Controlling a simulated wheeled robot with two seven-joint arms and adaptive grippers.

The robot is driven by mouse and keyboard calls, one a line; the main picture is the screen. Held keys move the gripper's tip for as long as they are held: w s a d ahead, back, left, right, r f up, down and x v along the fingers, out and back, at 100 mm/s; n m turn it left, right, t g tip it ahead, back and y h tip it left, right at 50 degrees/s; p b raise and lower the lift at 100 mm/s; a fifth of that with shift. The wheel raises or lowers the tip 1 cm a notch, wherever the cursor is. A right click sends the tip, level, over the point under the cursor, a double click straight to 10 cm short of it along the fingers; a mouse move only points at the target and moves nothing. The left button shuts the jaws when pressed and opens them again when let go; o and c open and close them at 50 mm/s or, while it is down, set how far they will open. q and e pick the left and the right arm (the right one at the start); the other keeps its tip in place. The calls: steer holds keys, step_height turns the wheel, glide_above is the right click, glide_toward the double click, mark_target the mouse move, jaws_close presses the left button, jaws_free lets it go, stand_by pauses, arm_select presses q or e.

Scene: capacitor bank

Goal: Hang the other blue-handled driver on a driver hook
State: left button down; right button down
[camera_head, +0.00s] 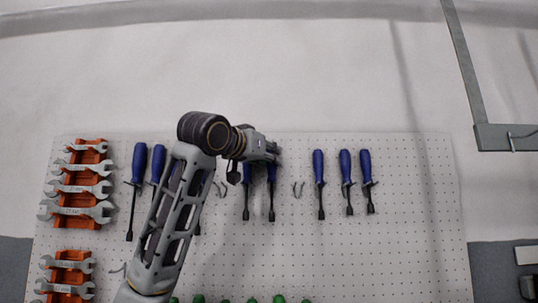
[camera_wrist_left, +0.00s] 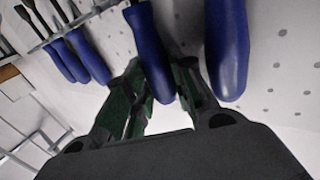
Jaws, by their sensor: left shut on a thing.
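My left gripper (camera_head: 274,154) is in front of the upper pegboard, its fingers closed around the handle of a blue-handled driver (camera_head: 272,190). That driver hangs upright, shaft down, close to the board; I cannot tell whether a hook bears it. In the left wrist view the held blue handle (camera_wrist_left: 150,55) sits between the fingers (camera_wrist_left: 158,98). Another blue-handled driver (camera_head: 246,195) is just left of it, also seen in the left wrist view (camera_wrist_left: 228,50). Empty hooks show on the right (camera_head: 298,189) and left (camera_head: 221,188) of this pair. My right gripper is out of view.
The pegboard (camera_head: 400,240) carries three blue-handled drivers (camera_head: 345,170) at right and others (camera_head: 138,165) at left, partly behind my arm. Orange racks (camera_head: 88,158) hold wrenches at far left. Green-topped items (camera_head: 279,299) line the bottom edge. The lower right board is bare.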

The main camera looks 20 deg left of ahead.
arm_select(q)
steer(key=shift+w+f, duration=0.15)
steer(key=shift+f, duration=0.05)
stand_by(0.6)
steer(key=c, duration=1.1)
jaws_free()
steer(key=shift+d, duration=0.1)
steer(key=shift+w, duration=0.1)
steer(key=shift+a, duration=0.2)
steer(key=v, duration=1.2)
steer(key=shift+d, duration=0.15)
